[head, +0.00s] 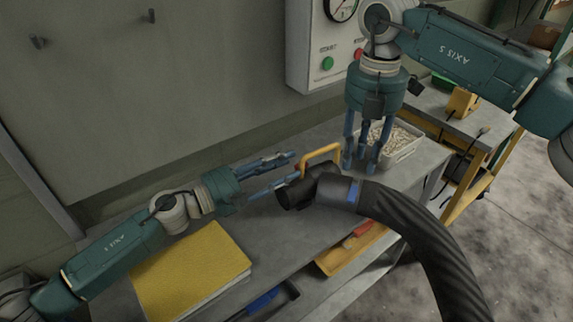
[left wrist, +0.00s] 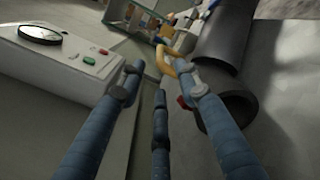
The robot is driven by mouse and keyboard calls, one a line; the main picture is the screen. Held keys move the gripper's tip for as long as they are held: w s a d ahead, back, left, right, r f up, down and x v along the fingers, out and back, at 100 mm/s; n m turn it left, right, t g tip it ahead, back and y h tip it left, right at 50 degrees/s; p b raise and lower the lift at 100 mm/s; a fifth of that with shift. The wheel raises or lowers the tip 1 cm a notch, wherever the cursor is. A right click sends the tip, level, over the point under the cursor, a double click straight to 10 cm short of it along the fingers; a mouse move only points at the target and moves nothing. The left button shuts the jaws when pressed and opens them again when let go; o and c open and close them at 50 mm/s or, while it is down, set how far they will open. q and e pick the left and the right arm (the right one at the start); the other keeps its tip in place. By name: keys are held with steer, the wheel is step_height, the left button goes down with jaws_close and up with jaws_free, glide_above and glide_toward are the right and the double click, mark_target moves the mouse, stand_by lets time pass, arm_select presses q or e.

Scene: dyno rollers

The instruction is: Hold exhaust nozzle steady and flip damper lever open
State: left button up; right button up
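The exhaust nozzle (head: 322,190) is a black tube on the end of a thick dark hose, over the bench. The yellow damper lever (head: 322,153) is a bent bar rising from it. My left gripper (head: 294,168) is open and empty, its blue fingers pointing right, just left of the nozzle and lever. In the left wrist view, the nozzle (left wrist: 240,106) lies beside the right finger and the lever (left wrist: 164,60) ahead between the fingers. My right gripper (head: 364,166) points down with fingers spread, just right of the lever; I cannot tell whether it touches.
The hose (head: 425,230) curves down to the lower right. A white tray of small pale pieces (head: 400,142) stands behind the right gripper. A yellow book (head: 192,270) lies on the bench at left. A control box (head: 325,60) with buttons and a gauge hangs on the wall.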

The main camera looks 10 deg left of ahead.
mark_target(338, 144)
arm_select(q)
steer(key=shift+w+d, duration=0.25)
steer(key=shift+d, duration=0.15)
steer(key=x, duration=1)
steer(key=shift+w+d, duration=0.2)
steer(key=shift+d, duration=0.1)
jaws_close()
